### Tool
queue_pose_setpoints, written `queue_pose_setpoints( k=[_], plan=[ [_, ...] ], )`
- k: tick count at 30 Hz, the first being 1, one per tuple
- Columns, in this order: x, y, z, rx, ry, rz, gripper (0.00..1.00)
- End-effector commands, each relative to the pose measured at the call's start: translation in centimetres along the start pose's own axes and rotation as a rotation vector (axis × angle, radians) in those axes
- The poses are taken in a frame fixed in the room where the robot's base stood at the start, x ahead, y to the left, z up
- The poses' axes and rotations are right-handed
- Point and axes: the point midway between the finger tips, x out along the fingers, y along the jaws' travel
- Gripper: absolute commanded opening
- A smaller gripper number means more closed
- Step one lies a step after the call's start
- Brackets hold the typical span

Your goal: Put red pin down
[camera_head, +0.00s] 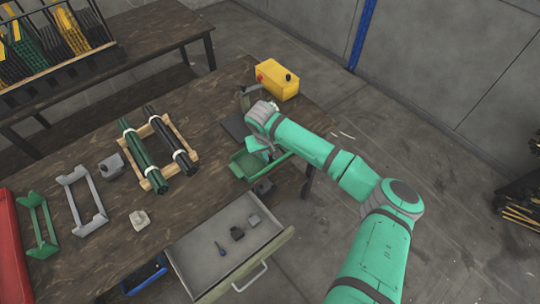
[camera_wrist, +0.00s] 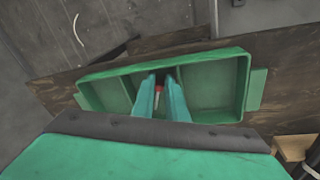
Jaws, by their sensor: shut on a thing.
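My gripper (camera_wrist: 161,98) is shut on the red pin (camera_wrist: 159,91), of which only a small red and pale part shows between the fingers in the wrist view. The fingers point down into a green tray (camera_wrist: 247,90) with divided compartments, over a middle compartment. I cannot tell whether the pin touches the tray floor. In the head view the green tray (camera_head: 242,168) sits at the table's right front edge, partly hidden by my wrist, and the pin is hidden.
A yellow box (camera_head: 280,80) with a red button stands behind my gripper. An open drawer (camera_head: 205,250) with small parts juts out in front of the tray. A wooden rack (camera_head: 154,174) with dark rods and grey and green brackets lies left on the table (camera_head: 95,218).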

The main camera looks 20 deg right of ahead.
Motion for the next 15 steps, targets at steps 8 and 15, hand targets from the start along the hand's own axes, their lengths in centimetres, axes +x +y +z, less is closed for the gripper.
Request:
queue_pose_setpoints(
  k=[8,15],
  plan=[
    [1.2,-0.2,0.3,0.002,-0.006,0.000,0.00],
    [1.7,-0.3,0.4,0.002,-0.005,-0.001,0.17]
  ],
)
